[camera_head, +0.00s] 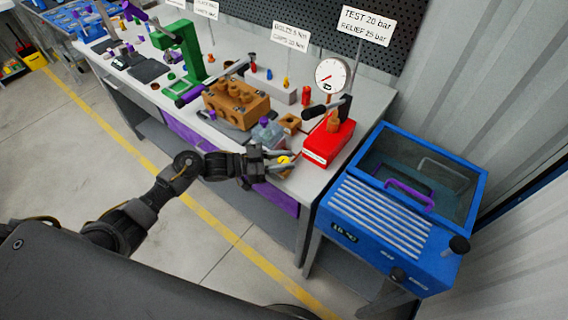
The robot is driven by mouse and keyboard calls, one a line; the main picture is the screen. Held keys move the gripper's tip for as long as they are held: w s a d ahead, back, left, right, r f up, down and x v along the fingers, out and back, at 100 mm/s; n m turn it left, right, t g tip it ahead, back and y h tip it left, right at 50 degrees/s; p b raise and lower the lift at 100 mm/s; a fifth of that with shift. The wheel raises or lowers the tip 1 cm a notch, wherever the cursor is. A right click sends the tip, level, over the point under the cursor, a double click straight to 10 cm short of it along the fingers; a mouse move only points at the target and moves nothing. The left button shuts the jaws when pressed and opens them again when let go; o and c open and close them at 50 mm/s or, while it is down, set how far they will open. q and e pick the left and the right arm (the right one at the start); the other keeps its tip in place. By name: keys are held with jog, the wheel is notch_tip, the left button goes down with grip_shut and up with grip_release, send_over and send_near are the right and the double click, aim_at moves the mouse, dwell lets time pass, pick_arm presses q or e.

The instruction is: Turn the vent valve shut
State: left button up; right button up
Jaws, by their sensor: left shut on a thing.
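My left gripper (281,161) reaches in from the left to the front edge of the workbench. Its fingers are closed around a small yellow part (285,160), which appears to be the vent valve's knob. The fingers hide much of it, so its turn angle cannot be told. Just behind and to the right is a red test pump (328,143) with a black lever handle. A round white pressure gauge (331,75) with a red needle stands above the pump. My right gripper is not in view.
An orange-brown pump block (236,103) sits left of the gripper on the bench. A green press (181,52) stands farther left. A blue parts washer (390,215) stands close on the right. The floor (190,250) in front is clear.

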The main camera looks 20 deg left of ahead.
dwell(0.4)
pick_arm(q)
jog(key=o, duration=1)
jog(key=shift+c, duration=0.2)
jog(key=shift+s+a+f, duration=0.1)
jog(key=shift+s+a, duration=0.05)
jog(key=shift+a, duration=0.25)
jog(key=b+v, duration=0.3)
jog(key=v, duration=0.7)
